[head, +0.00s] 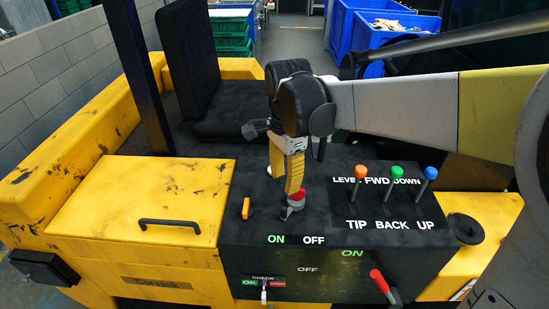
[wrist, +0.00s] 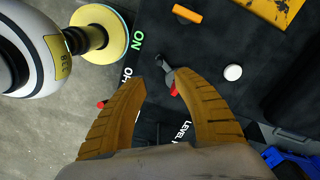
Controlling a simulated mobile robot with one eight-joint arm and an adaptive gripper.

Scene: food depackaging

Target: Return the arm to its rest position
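My gripper (head: 294,190) points down over the black control panel (head: 330,225), just above a small red-tipped lever (head: 293,205) near the ON/OFF labels. In the wrist view its two orange ribbed fingers (wrist: 162,78) are apart, with nothing held between them. The red-tipped lever also shows there, close beside the right fingertip (wrist: 173,88). I cannot tell whether finger and lever touch. My arm reaches in from the right side of the head view, bent at the wrist above the panel.
Levers with orange (head: 361,167), green (head: 397,172) and blue (head: 431,172) knobs stand to the right, under my arm. A red-handled lever (head: 379,281) is at the panel's front. A black seat (head: 190,50) is behind. Blue bins (head: 375,40) stand in the background.

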